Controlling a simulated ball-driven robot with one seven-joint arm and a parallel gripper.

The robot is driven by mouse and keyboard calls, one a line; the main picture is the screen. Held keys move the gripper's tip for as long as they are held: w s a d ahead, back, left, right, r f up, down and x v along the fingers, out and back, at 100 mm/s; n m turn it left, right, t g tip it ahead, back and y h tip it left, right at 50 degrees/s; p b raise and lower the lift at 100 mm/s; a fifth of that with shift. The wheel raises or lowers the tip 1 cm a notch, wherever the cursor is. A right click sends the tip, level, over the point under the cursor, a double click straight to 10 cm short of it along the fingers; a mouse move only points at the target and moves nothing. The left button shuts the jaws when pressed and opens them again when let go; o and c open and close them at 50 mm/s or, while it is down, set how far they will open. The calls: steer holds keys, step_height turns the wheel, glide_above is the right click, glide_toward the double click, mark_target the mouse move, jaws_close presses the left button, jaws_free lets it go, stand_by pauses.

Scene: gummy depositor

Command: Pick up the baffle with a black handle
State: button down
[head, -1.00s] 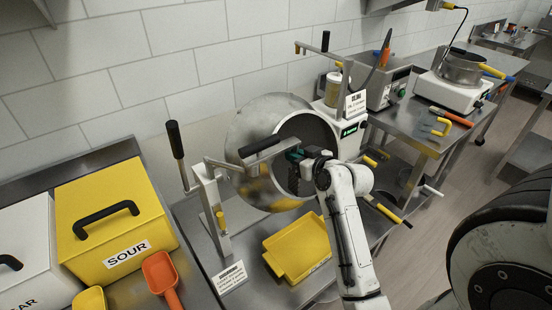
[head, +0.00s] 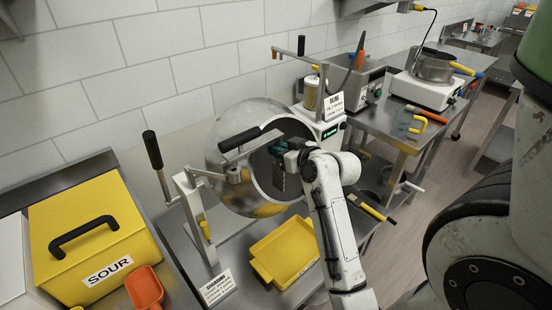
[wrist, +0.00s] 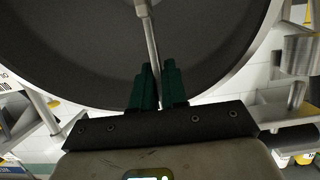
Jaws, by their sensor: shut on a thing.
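The baffle (head: 244,152) is a grey metal piece with a thick black handle (head: 240,139) at its left. It shows in front of the drum's open mouth. My gripper (head: 282,149) is at its right end, in front of the mouth. In the wrist view a thin metal rod (wrist: 150,35) runs down from the top edge to between the green fingers (wrist: 158,88). The fingers are shut on it. The gripped spot itself is hidden, and the baffle's far parts are unclear.
The round metal drum (head: 225,130) stands close behind my gripper. A metal stand (head: 195,215) with an upright black-handled lever (head: 152,150) is at its left. A yellow tray (head: 287,250) and a sign (head: 217,288) lie in front. A yellow SOUR box (head: 95,230) is at far left.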

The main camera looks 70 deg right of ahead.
steer(key=s+r+b, duration=0.1)
steer(key=s+r, duration=0.8)
steer(key=s, duration=0.4)
steer(key=shift+s, duration=0.2)
steer(key=c, duration=1.7)
jaws_free()
jaws_close()
steer(key=shift+r, duration=0.15)
